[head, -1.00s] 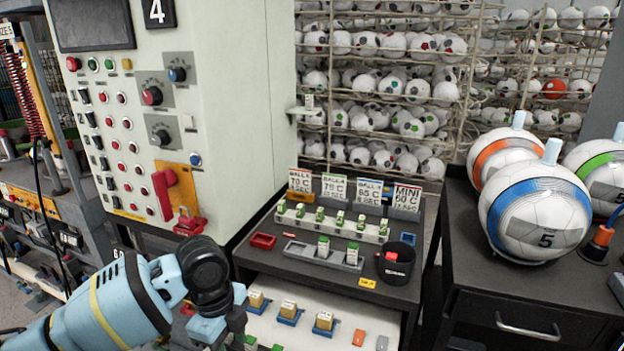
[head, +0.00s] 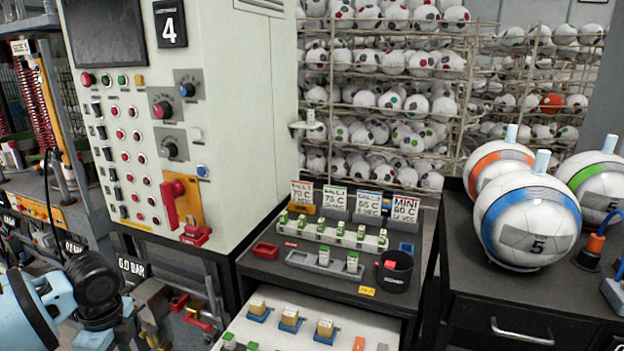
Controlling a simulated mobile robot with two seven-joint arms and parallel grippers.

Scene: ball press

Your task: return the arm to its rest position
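My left arm comes in at the lower left. Its light-blue link and black wrist joint show beside the control cabinet's (head: 245,130) lower left side. My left gripper (head: 122,335) is at the bottom edge and largely cut off, so its fingertips are hidden. I cannot see anything held in it. My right gripper is not in view.
A dark bench (head: 345,285) holds a grey tray (head: 300,258) with green-topped blocks, a red tray (head: 265,250) and a black cup (head: 394,272). A pulled-out white drawer (head: 270,335) is below. Large balls (head: 528,225) stand on the right cabinet (head: 465,270).

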